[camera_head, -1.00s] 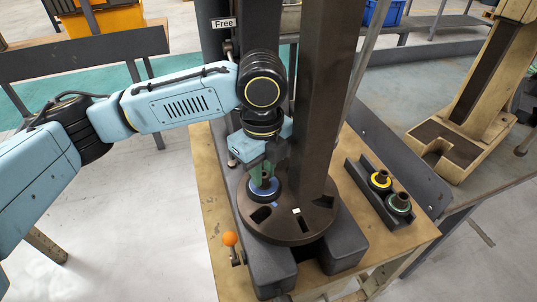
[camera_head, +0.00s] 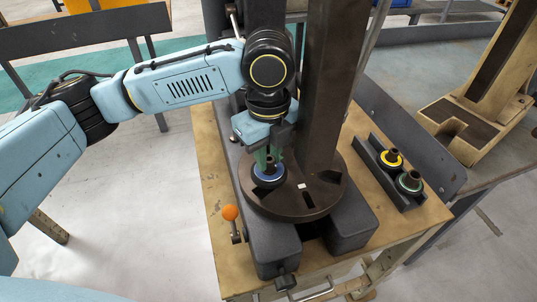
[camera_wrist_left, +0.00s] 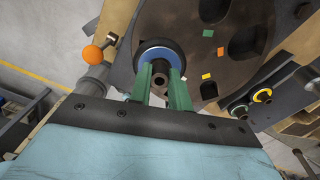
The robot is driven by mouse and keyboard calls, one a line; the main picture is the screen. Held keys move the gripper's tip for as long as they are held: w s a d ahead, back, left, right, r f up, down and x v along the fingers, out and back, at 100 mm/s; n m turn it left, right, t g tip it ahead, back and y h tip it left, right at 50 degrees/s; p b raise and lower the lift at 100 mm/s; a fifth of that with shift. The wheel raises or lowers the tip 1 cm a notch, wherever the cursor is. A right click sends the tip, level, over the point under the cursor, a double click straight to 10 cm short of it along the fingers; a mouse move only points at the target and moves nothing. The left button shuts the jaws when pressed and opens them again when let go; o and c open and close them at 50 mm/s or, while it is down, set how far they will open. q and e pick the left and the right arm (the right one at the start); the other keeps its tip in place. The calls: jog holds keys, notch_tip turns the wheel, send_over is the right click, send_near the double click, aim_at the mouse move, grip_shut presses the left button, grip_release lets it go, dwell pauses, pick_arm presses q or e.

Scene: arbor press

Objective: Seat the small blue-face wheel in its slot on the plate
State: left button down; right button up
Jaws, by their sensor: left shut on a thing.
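The small blue-face wheel (camera_head: 269,174) is a dark disc with a blue ring and a brown hub; it also shows in the left wrist view (camera_wrist_left: 176,49). My left gripper (camera_head: 267,160) comes from above, with its green fingers (camera_wrist_left: 160,78) shut on the wheel's hub. The wheel is at the left part of the dark round plate (camera_head: 290,208), low over it and covering the slot there. I cannot tell whether it touches the plate or sits in the slot. Other open slots (camera_wrist_left: 243,41) and small coloured marks show on the plate. My right gripper is out of view.
The press column (camera_head: 330,85) rises close beside my left gripper. A lever with an orange knob (camera_head: 229,212) stands left of the plate. A dark rack (camera_head: 370,160) on the right holds a yellow-face wheel (camera_head: 391,159) and a green-face wheel (camera_head: 410,181).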

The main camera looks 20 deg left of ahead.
aim_at(269, 172)
pick_arm(q)
jog(key=shift+f, duration=0.15)
jog(key=shift+p, duration=0.6)
dwell(0.5)
jog(key=shift+f, duration=1.6)
jog(key=c, duration=1.2)
grip_release()
